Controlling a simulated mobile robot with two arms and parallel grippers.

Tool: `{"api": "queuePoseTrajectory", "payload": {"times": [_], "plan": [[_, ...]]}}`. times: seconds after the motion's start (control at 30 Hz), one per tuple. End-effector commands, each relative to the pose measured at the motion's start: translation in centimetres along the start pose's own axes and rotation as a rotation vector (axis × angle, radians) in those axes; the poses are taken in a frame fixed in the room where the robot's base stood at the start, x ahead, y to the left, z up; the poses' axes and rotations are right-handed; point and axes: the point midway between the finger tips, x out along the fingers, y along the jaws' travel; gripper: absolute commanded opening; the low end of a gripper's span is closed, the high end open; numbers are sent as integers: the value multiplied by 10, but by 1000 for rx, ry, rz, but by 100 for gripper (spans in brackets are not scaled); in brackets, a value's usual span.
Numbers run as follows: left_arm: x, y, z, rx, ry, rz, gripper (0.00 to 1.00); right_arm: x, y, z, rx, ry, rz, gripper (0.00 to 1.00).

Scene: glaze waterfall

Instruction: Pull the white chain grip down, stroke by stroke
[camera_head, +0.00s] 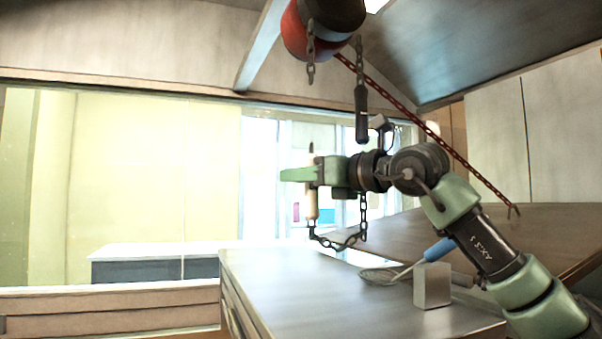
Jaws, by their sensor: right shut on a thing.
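The white chain grip (312,206) hangs upright in the middle of the head view. My right gripper (303,174) reaches in from the right with green fingers and is shut on the white grip, hiding part of its upper half. A dark chain (340,243) loops from the white grip's lower end round to the right and up. A black chain grip (362,113) hangs higher, right of the white one. Above is the red and black hoist body (318,27), cut by the top edge. My left gripper is not in view.
A grey-topped counter (290,285) stands below the chain loop. A pale block (432,286) and a blue-handled wire tool (438,249) lie on it at the right, near my right arm. A red-brown chain (440,143) slants down behind the arm.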

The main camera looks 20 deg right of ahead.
Motion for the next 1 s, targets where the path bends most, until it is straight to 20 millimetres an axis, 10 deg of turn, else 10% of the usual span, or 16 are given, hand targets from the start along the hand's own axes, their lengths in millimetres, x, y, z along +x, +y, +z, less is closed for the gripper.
{"api": "queuePoseTrajectory", "payload": {"times": [0.1,0.6,0.63,0.7,1.0], "plan": [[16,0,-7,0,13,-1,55,4,2,-26,0,21,4,0],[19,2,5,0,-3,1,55,4,2,-31,0,22,3,0],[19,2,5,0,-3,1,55,4,2,-30,0,22,3,32],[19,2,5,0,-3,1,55,3,1,-30,0,20,2,49],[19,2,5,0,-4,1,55,1,0,-25,0,10,0,49]]}}
